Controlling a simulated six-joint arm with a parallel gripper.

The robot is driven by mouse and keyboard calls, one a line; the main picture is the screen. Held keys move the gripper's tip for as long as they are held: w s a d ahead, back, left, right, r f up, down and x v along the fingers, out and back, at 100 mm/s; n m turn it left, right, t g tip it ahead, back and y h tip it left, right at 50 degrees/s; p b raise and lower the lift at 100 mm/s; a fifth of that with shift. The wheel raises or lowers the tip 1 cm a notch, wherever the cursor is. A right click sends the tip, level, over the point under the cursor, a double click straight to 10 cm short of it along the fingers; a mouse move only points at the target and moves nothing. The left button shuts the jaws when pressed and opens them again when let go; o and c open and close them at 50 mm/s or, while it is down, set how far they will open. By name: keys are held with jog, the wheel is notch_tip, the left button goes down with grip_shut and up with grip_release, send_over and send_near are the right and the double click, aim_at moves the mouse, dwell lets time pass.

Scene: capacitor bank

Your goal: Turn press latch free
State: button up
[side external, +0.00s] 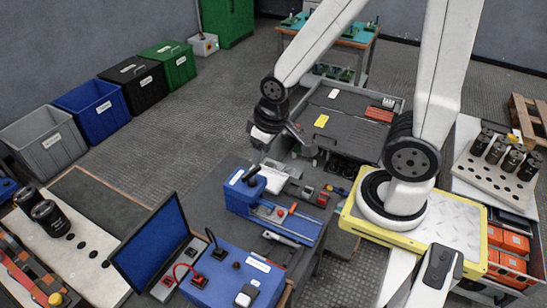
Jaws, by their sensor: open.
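The blue press (245,192) stands on the dark work table, left of my arm's base. It has a raised blue head with a white label and a long low blue bed. A small red knob (293,208) sits on the bed; I cannot tell whether this is the latch. My gripper (258,163) points down just above and behind the press head. It is open, and its fingers are small and partly lost against the press. I cannot tell whether they touch anything. A pale block (274,178) lies close to the right of the head.
A blue test box (232,272) with red and black leads and an open screen (155,245) stands in front. Small red and grey parts (308,191) lie right of the press. A dark tray (345,118) is behind. Black capacitors (495,150) stand in a rack at right.

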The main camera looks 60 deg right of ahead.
jog(key=shift+c, duration=0.4)
jog(key=n+g, duration=0.3)
jog(key=n, duration=1.5)
send_over(293, 207)
notch_tip(293, 207, down, 28)
jog(key=shift+f, duration=4.4)
